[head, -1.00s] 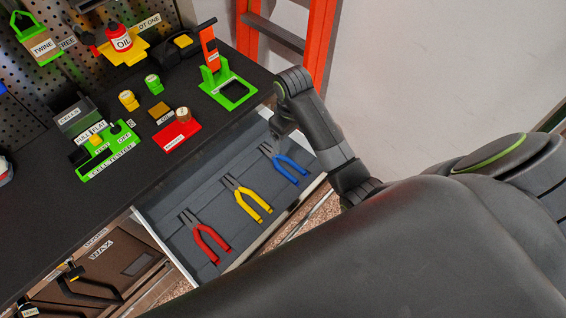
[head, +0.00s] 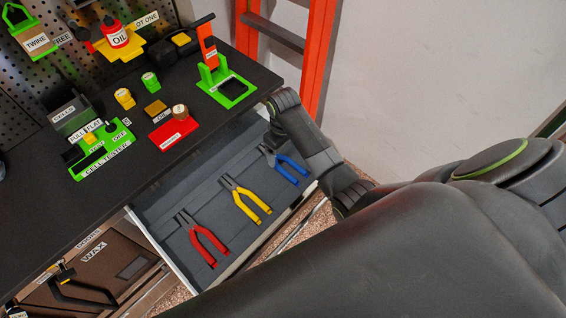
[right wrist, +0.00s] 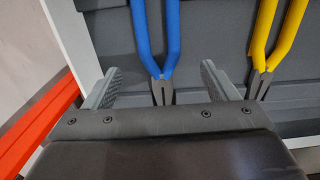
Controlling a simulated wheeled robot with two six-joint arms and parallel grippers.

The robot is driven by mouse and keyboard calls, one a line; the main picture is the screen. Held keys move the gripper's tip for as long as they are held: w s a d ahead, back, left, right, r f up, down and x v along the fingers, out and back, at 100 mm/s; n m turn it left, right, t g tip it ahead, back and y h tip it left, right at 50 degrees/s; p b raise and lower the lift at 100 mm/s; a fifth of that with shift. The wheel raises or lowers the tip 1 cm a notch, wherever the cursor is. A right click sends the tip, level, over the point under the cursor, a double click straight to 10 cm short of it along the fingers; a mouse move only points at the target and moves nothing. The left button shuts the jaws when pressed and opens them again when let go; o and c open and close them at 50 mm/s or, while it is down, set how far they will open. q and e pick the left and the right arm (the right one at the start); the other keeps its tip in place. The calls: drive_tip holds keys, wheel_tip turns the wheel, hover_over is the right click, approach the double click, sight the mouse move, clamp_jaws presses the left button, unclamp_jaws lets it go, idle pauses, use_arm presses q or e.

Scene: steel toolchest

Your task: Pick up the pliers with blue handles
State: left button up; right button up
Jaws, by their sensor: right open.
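The pliers with blue handles (head: 290,168) lie flat in the open drawer, at its right end in the head view. In the right wrist view the blue pliers (right wrist: 162,75) point their grey jaws towards my gripper. My right gripper (right wrist: 160,84) is open, with one finger on each side of the pliers' jaw end and a gap on both sides. In the head view my right gripper (head: 272,140) is over the jaw end and partly hidden by my wrist. I cannot tell its exact height above the drawer floor. My left gripper is not in view.
Yellow-handled pliers (head: 246,199) and red-handled pliers (head: 202,240) lie in the same drawer (head: 180,208). The black worktop (head: 130,190) overhangs the drawer's back. An orange ladder (head: 318,60) stands behind my right arm.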

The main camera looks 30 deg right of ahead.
sight(283, 159)
drive_tip(key=shift+w+f+p, duration=0.2)
drive_tip(key=shift+f+p, duration=0.25)
drive_tip(key=shift+f, duration=2.5)
drive_tip(key=c, duration=1.2)
drive_tip(key=shift+r, duration=0.1)
drive_tip(key=shift+c, duration=0.2)
